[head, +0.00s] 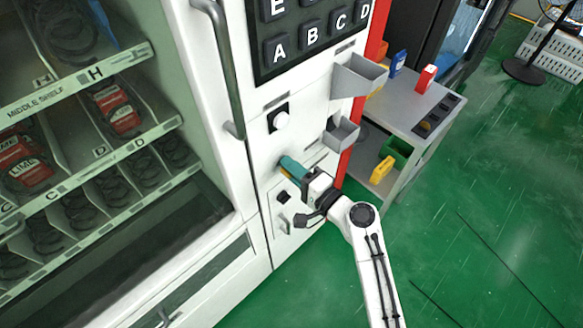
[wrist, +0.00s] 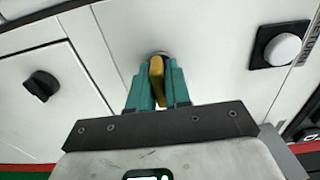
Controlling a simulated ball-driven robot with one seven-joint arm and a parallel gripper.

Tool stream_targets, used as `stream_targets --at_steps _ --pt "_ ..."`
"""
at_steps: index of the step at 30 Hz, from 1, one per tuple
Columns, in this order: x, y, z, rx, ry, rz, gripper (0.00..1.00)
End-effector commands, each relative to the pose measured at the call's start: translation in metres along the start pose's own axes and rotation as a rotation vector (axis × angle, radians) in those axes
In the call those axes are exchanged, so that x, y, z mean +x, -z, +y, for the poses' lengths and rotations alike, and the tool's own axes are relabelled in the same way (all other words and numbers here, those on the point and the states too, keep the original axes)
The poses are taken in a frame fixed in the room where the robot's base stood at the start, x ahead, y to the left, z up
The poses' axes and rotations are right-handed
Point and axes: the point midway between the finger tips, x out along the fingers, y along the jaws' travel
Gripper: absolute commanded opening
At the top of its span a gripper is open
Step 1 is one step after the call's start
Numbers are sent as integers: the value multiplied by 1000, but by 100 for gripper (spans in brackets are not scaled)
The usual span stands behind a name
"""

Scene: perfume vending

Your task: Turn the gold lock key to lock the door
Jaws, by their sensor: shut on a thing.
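The gold lock key (wrist: 157,80) sits at a round lock on the white door panel, seen in the wrist view. My gripper (wrist: 158,90) has teal fingers shut on the key, one on each side of it. In the head view my gripper (head: 288,166) meets the white front of the vending machine, below the white round knob. There the key is mostly hidden by my fingers. The machine's door (head: 228,150) has a long metal handle and appears closed.
A white knob on a black plate (head: 279,119) is above my gripper, and a black knob (wrist: 41,85) is nearby. Grey trays (head: 341,134) stick out to the right. A grey table (head: 410,105) with small items stands beyond. Green floor is open at right.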

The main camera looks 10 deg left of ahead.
Motion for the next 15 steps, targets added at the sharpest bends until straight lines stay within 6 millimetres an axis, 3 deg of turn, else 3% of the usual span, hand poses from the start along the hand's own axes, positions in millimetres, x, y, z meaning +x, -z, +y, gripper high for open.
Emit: stream_targets --at_steps 15 --pt "0 0 6 -120 0 -1 0"
